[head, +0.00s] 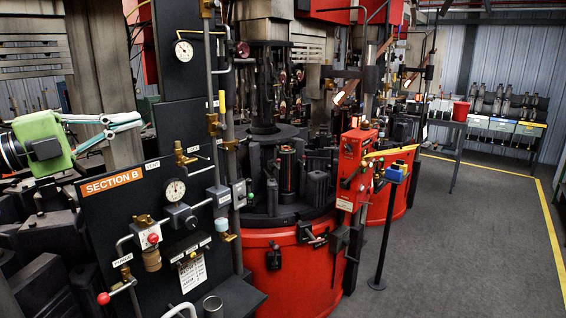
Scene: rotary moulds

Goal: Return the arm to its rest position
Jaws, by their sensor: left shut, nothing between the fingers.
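My left gripper (136,122) is at the left of the head view, with a green body and pale grey-teal fingers pointing right. The fingers are shut with nothing held. It appears in front of dark machine parts and above the black panel marked "SECTION B" (112,184). I cannot tell its exact distance from the panel. My right gripper is not in view.
The panel carries gauges, valves and a red-knobbed lever (103,298). A red rotary machine (290,268) fills the middle. A red control box (352,160) and a post (384,235) stand right of it. Grey floor (470,250) is clear at right.

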